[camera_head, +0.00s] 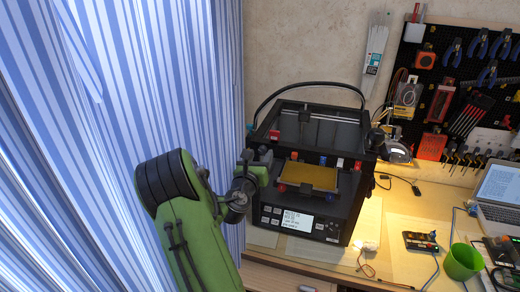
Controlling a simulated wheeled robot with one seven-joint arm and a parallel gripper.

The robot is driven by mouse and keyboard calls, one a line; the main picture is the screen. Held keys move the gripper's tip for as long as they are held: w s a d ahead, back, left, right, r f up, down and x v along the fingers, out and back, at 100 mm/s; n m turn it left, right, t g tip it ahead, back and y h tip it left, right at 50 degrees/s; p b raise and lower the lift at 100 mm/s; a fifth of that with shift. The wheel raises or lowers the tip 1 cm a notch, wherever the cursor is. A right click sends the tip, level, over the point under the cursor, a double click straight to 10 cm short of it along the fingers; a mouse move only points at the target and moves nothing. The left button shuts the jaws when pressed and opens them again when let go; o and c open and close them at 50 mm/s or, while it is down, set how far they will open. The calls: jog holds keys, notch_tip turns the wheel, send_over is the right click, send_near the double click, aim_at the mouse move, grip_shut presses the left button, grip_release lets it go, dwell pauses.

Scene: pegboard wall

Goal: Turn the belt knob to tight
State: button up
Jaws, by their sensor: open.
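A black open-frame 3D printer (345,215) stands on the bench, with a tan bed (307,176) inside and a lit screen (298,220) on its front. Small red, blue and white parts sit on the frame and under the bed. A red part (275,135) is at the frame's left side, and a black round part (375,139) sticks out at the right. I cannot tell which of these is the belt knob, or its setting. My gripper (262,158) is at the printer's left front, beside the frame. It is open; its fingertips are small and partly hidden against the dark printer.
A striped blue curtain (150,80) hangs close on the left. A pegboard (455,90) with tools is at the back right. A green cup (462,262), a laptop (498,187) and small electronics with cables lie right of the printer. Some bench between is bare.

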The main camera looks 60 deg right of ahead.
jog(key=shift+w+d, duration=0.1)
jog(key=shift+d, duration=0.4)
grip_shut()
